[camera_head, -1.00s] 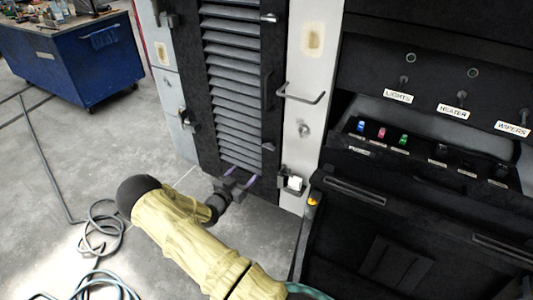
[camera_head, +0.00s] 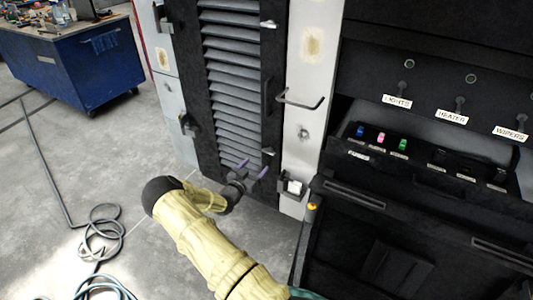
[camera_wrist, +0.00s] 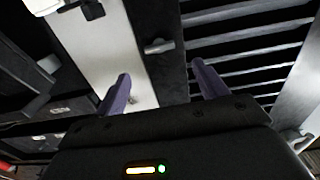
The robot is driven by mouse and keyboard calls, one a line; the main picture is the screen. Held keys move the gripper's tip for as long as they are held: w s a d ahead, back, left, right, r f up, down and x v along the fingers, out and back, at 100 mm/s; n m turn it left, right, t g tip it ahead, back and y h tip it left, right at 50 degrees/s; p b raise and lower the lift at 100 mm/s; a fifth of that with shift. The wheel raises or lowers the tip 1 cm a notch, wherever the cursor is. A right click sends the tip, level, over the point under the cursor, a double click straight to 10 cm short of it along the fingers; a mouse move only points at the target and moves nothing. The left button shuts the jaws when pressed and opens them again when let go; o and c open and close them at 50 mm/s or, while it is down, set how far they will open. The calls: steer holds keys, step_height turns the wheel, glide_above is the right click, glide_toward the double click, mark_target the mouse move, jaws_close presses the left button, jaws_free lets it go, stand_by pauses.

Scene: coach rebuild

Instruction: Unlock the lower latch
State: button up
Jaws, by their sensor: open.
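The louvred door (camera_head: 232,90) has a black frame with a small grey lower latch (camera_head: 268,150) near its bottom right edge. In the wrist view this latch (camera_wrist: 158,46) is a short light grey handle on the black frame strip, lying roughly crosswise in the picture. My gripper (camera_head: 254,167) is in front of the door's lower right corner, just below the latch in the head view. Its two purple fingers (camera_wrist: 160,88) are spread and empty. In the wrist view the latch lies beyond the fingertips and between them, apart from both.
An upper latch (camera_head: 269,23) sits higher on the door frame. A pale post (camera_head: 306,100) carries a protruding grab handle (camera_head: 301,101) and a white-and-black bracket (camera_head: 292,187) close right of my gripper. A dark switch console (camera_head: 430,150) fills the right.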

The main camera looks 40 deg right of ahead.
mark_target(267, 152)
steer(key=x, duration=0.9)
steer(key=shift+w+d+p, duration=0.15)
steer(key=shift+d+p, duration=0.15)
steer(key=shift+d, duration=0.05)
steer(key=c, duration=1)
